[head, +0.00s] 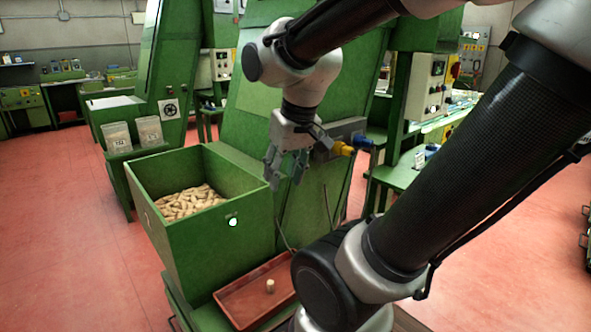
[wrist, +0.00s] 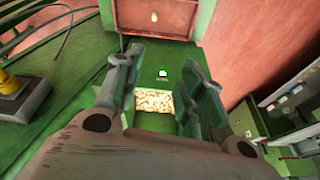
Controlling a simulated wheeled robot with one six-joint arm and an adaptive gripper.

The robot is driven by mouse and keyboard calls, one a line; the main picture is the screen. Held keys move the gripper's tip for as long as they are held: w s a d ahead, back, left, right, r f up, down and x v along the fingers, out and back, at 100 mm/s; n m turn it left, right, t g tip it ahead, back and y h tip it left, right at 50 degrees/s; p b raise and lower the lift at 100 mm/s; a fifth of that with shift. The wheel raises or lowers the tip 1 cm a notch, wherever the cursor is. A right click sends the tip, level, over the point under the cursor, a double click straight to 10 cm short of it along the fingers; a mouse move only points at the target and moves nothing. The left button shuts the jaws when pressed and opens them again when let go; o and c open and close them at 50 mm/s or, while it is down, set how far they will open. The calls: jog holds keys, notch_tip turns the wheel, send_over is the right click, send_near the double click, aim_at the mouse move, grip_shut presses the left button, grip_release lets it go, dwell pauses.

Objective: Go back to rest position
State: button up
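My gripper (head: 284,170) hangs from my arm with its fingers pointing down, beside the right side of a green bin (head: 180,250). Its fingers are apart with nothing between them; in the wrist view my gripper (wrist: 160,85) is also open and empty. The bin holds a pile of cork stoppers (head: 190,201), which also show between the fingers in the wrist view (wrist: 154,101). A single cork (head: 270,286) stands upright in a red tray (head: 240,312) in front of the bin. That cork also shows in the wrist view (wrist: 154,17).
A green machine (head: 250,110) rises behind the bin and my gripper. Yellow and blue connectors (head: 343,148) stick out just right of my gripper. Two clear bags of corks (head: 148,131) stand at the back left. Open red floor (head: 70,240) lies on the left.

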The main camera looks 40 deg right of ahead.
jog(key=shift+n, duration=0.8)
jog(key=s, duration=0.1)
jog(key=s+r, duration=0.2)
jog(key=s, duration=0.1)
jog(key=shift+s+a, duration=0.1)
jog(key=shift+c, duration=0.4)
